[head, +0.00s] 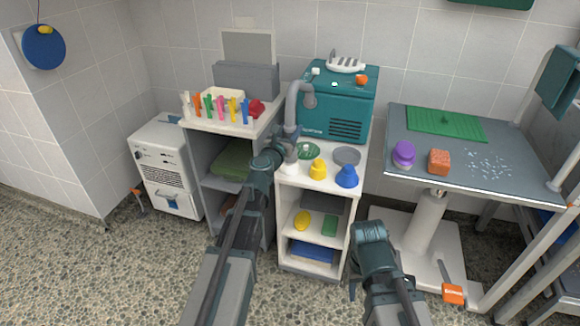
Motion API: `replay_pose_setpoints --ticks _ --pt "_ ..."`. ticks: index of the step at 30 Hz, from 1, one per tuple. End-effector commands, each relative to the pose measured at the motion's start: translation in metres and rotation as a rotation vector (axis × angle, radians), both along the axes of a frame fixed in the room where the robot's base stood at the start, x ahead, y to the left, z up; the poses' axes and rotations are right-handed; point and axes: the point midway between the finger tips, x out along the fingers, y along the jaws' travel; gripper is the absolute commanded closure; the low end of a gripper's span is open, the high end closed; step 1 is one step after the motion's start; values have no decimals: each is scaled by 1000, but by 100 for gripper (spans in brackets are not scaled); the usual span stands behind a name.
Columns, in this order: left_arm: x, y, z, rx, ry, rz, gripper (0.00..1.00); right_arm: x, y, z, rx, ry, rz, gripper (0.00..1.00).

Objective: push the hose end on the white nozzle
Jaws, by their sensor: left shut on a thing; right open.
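The grey hose (293,103) comes from the teal dryer (342,107) and bends down at the left front of the white cart's top. My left gripper (281,148) is shut on the hose near its lower end. The white nozzle (290,167) stands on the cart top right below the hose end, partly hidden by my gripper. I cannot tell whether the hose end touches it. A yellow nozzle (317,170) and a blue nozzle (346,177) stand to its right. My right gripper (369,230) is open and empty in front of the cart.
A green round brush (308,150) and a grey dish (347,156) lie behind the nozzles. A shelf (220,128) with coloured clips stands to the left. A grey table (440,181) with a purple jar (403,153) and an orange block (439,161) stands to the right.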

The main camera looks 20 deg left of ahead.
Motion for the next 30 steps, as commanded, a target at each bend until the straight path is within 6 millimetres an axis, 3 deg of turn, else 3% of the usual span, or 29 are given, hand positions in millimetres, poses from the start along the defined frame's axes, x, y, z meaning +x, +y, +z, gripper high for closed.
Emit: replay_pose_setpoints --ticks 30 --pt "0 0 -7 0 0 0 100 0 0 -7 0 0 0 50"
